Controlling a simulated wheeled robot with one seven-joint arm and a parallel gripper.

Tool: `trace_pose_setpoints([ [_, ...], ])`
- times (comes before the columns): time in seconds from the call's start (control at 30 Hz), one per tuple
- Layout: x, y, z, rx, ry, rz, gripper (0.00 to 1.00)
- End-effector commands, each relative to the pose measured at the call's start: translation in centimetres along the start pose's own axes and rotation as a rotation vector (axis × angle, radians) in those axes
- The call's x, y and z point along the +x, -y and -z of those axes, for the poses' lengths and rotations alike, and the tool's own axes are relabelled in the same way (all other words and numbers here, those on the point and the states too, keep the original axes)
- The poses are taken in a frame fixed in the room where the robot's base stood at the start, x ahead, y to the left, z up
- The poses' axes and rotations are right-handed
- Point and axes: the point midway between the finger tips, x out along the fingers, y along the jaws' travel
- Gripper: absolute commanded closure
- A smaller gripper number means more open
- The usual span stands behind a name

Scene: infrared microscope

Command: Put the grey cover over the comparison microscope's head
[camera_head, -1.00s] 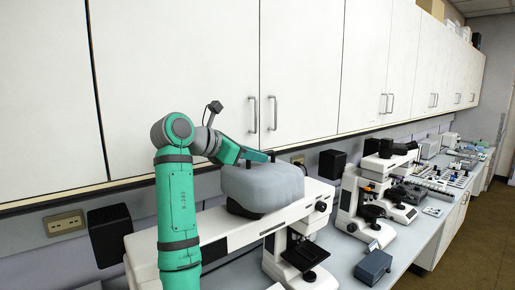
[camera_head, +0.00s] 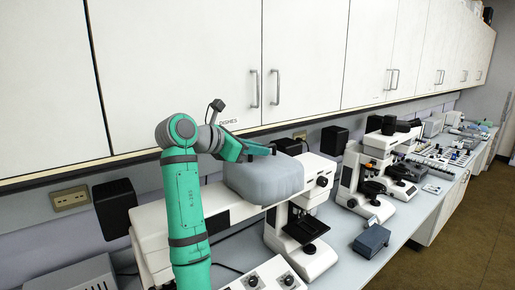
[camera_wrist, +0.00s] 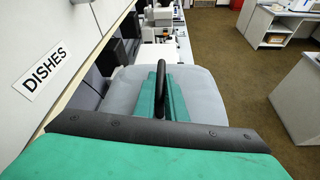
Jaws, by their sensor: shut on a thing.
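The grey cover (camera_head: 263,181) is a soft-edged, box-like hood. It sits level over the upper part of the white comparison microscope (camera_head: 312,197), and its lower edge appears to meet the white body. I cannot tell whether it rests fully there. The head under it is hidden. My gripper (camera_head: 262,150) is directly above the cover. In the wrist view, my gripper (camera_wrist: 162,95) is shut on the dark handle (camera_wrist: 160,65) on top of the cover (camera_wrist: 205,95).
White wall cabinets (camera_head: 190,60) stand close behind my arm. A dark box (camera_head: 335,140) is at the wall. Another microscope (camera_head: 365,175) and a small blue-grey box (camera_head: 371,240) stand to the right. A control box with knobs (camera_head: 265,276) is in front.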

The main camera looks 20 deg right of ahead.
Motion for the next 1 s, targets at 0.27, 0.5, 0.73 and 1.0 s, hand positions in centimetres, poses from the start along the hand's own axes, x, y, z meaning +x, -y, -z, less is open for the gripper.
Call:
trace_pose_setpoints([
  [0.27, 0.3, 0.2, 0.2, 0.0, -0.007, 0.007, 0.82],
  [0.5, 0.2, 0.1, 0.1, 0.0, -0.004, 0.004, 0.67],
  [0.73, -0.6, 0.1, 0.1, -0.001, -0.003, 0.003, 0.67],
  [1.0, -5.1, 0.0, 0.0, 0.0, -0.002, 0.001, 0.67],
])
